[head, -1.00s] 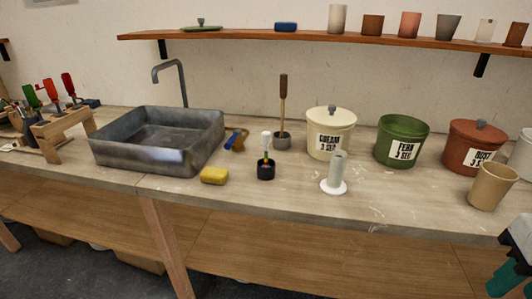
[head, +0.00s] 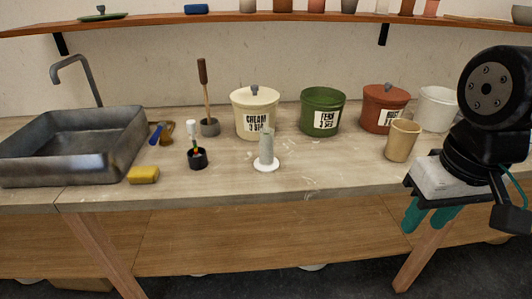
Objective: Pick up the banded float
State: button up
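What looks like the banded float (head: 193,138) has a white top and a narrow stem with coloured bands. It stands upright in a small black holder (head: 197,160) on the bench, right of the sink. Its lower end is hidden in the holder. My gripper (head: 430,219), with teal fingers, hangs at the right in front of the bench edge, far from the float. Its fingers point down and are apart, with nothing visible between them.
A tan cup (head: 402,141) stands near my arm.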

aim_at(191, 124)
jog(key=k, duration=0.5)
jog(key=u, duration=0.85)
jog(key=i, duration=1.5)
jog(key=z, duration=0.75)
